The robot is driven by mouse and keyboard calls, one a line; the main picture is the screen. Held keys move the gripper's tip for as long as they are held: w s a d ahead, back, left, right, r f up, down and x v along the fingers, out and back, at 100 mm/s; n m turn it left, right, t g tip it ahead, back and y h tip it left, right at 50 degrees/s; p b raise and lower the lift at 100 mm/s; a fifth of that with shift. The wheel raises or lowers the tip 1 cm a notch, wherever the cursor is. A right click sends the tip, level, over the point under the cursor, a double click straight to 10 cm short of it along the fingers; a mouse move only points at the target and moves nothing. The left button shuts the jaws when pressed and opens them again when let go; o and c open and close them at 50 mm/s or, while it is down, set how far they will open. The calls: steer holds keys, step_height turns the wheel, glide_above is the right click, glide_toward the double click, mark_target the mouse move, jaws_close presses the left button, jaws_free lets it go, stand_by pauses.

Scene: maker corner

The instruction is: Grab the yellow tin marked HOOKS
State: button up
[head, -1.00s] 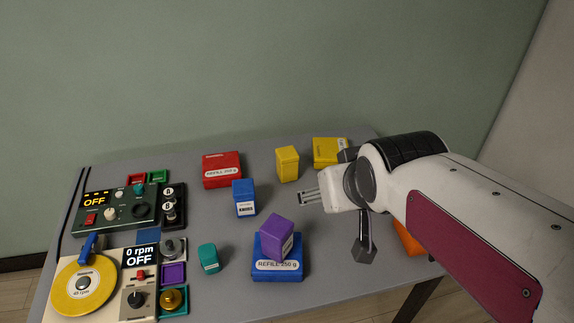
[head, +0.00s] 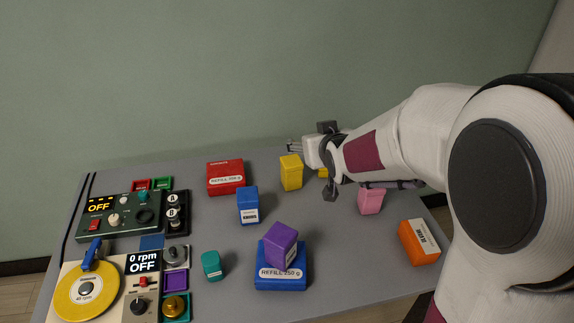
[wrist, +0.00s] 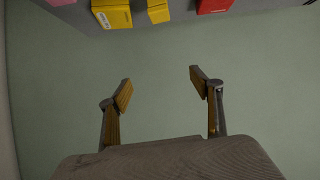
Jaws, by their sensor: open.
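A small upright yellow tin (head: 291,173) stands toward the back of the table in the head view. In the wrist view, a small yellow tin (wrist: 158,11) shows at the top edge. A larger yellow box (head: 323,173) is mostly hidden behind my arm; it also shows in the wrist view (wrist: 112,14). I cannot read HOOKS on either. My gripper (head: 293,146) is above the table's back edge, behind and above the small yellow tin. In the wrist view, its fingers (wrist: 161,86) are apart and empty, with the green wall beyond.
A red REFILL box (head: 226,178) and a blue tin (head: 247,205) stand left of the yellow tin. A purple tin (head: 281,246) sits on a blue REFILL box (head: 281,277). A pink tin (head: 370,201) and an orange box (head: 419,242) are on the right. Control panels fill the left side.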

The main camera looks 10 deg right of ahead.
steer(key=w+f+t+y, duration=0.2)
steer(key=w+f+t, duration=0.4)
steer(key=w+f, duration=0.7)
steer(key=shift+w+d+f+n, duration=0.2)
steer(key=shift+f+n, duration=0.2)
steer(key=shift+f, duration=1)
glide_toward(289, 156)
steer(key=shift+w+d+f, duration=0.1)
steer(key=shift+f, duration=0.2)
steer(key=shift+w, duration=0.85)
steer(key=shift+w, duration=0.1)
steer(key=shift+w+a, duration=0.15)
steer(key=shift+w, duration=1.25)
steer(key=shift+w+a, duration=0.2)
steer(key=shift+w, duration=1.2)
